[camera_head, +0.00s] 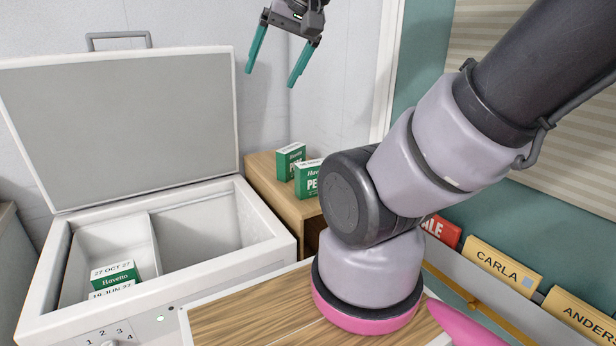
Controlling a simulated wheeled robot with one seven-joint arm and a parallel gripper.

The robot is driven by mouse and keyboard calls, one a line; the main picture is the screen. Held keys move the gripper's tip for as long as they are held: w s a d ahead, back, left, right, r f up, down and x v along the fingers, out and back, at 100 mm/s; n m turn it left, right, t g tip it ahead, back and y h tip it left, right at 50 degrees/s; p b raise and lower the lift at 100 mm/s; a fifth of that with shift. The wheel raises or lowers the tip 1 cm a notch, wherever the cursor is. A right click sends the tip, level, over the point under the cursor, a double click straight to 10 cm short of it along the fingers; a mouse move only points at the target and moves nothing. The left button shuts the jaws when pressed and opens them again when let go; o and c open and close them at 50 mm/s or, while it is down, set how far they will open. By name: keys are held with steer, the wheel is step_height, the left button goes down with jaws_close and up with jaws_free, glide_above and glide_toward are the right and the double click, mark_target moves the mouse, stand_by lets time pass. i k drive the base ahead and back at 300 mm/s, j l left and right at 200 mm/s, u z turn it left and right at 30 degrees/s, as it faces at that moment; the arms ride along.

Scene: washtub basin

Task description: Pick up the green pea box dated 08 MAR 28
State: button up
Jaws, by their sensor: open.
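Two green and white pea boxes stand upright on a wooden cabinet: one at the back (290,163) and one in front (308,182), partly hidden by my arm. Their dates cannot be read. In the left compartment of the open chest freezer are two more boxes. One green box (115,278) has a white top reading 27 OCT 27. The other box (112,291) shows only a top reading 19 JUN and an unclear year, cut off by the freezer's front wall. No date of 08 MAR 28 is legible. My gripper (270,79) is open and empty, high above the cabinet.
The white freezer (265,240) has its lid (125,125) raised against the wall; its right compartment looks empty. The wooden cabinet (262,178) stands right of it. A wooden board (240,310) lies in front. Name cards, such as CARLA (495,262), stand at the right.

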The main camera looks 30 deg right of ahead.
mark_target(306, 172)
steer(key=i+z, duration=0.1)
steer(key=z, duration=0.25)
steer(key=i+z, duration=0.15)
steer(key=z, duration=0.2)
